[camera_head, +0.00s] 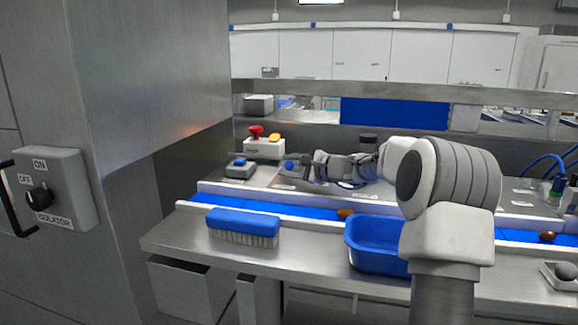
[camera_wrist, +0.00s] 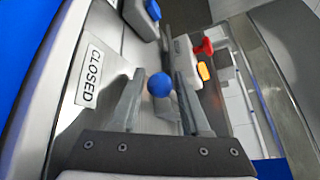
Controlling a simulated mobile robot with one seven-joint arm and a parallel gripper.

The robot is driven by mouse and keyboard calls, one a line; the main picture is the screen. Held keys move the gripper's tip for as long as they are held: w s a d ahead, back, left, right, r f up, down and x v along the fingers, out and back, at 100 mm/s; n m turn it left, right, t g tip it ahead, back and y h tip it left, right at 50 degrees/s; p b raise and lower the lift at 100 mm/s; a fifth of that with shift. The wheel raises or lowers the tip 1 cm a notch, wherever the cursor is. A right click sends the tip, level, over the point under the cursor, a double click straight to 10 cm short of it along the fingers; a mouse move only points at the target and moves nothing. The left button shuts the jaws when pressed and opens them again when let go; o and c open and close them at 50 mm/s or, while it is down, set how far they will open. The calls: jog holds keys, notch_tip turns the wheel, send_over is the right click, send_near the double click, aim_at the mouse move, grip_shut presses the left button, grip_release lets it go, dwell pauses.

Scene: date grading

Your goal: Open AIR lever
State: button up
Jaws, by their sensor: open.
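A small blue ball knob (camera_wrist: 159,84), which looks like the lever's end, shows in the wrist view between my fingers. The knob also shows in the head view (camera_head: 289,165), at the left end of my arm. My gripper (camera_wrist: 159,76) is open, with one finger on each side of the knob. I cannot tell whether either finger touches it. A white label reading CLOSED (camera_wrist: 90,76) lies on the panel to the left of the fingers. The lever's shaft and any AIR label are not clear. In the head view my gripper (camera_head: 302,163) is small and reaches left over the back panel.
A white box (camera_head: 264,150) with red and yellow controls stands behind the knob. A grey box with a blue button (camera_head: 239,163) stands to its left. A blue belt (camera_head: 290,208), brush (camera_head: 243,223) and blue tub (camera_head: 372,240) lie in front. An isolator switch (camera_head: 50,190) is far left.

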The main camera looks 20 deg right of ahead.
grip_shut()
jog(key=shift+f, duration=0.1)
dwell(1.3)
